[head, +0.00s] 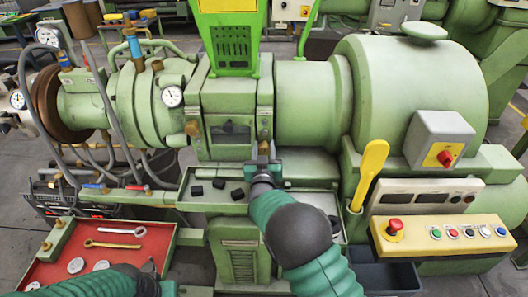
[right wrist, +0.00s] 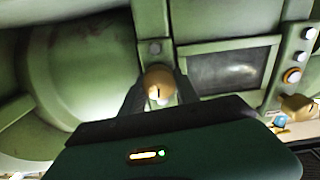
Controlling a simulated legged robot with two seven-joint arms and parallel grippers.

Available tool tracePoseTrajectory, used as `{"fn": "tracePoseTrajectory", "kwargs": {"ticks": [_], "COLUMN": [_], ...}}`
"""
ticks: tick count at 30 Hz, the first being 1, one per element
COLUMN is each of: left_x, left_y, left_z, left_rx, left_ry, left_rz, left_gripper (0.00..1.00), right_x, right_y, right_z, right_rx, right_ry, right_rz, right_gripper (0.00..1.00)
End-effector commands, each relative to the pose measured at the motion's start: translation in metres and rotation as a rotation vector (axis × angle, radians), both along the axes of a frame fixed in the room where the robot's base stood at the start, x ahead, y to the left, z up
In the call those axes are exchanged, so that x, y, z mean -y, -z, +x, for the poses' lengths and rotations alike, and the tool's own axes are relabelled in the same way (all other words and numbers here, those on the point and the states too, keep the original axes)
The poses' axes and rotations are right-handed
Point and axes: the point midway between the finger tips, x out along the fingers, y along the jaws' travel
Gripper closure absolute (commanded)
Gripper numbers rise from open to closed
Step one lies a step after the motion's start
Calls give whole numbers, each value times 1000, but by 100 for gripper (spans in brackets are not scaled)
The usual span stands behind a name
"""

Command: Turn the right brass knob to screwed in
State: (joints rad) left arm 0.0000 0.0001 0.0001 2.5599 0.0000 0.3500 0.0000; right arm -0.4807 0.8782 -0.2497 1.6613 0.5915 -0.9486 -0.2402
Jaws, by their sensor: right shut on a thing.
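The right brass knob (head: 264,135) is on the front of the green extruder (head: 310,110), to the right of a small dark window (head: 230,130). My right gripper (head: 263,154) is at this knob. In the right wrist view the brass knob (right wrist: 158,82) sits between the two dark fingers of the gripper (right wrist: 160,92), which are shut on it. A dark slot mark shows on its face. The left brass knob (head: 192,128) is left of the window, free of any gripper. My left gripper (head: 152,278) is low at the left, its fingers too unclear to read.
A narrow tray with black blocks (head: 197,190) is below the window. A red tray (head: 47,272) with wrenches and discs lies at the lower left. A yellow handle (head: 370,165) and a button panel (head: 440,236) are to the right of my right arm.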

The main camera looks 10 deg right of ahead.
Motion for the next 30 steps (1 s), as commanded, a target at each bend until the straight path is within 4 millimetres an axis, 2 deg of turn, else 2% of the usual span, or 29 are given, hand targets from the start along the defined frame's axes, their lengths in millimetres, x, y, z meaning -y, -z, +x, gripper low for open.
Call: {"fn": "tracePoseTrajectory", "kwargs": {"ticks": [1,30], "left_x": [0,0], "left_y": [10,123], "left_z": [0,0], "left_rx": [0,0], "left_ry": [0,0], "left_rz": [0,0], "left_gripper": [64,64], "right_x": [1,3], "right_y": [9,16], "right_z": [-1,-1], "right_rx": [-3,138], "right_ry": [0,-1], "right_rz": [37,941], "right_gripper": [100,100]}}
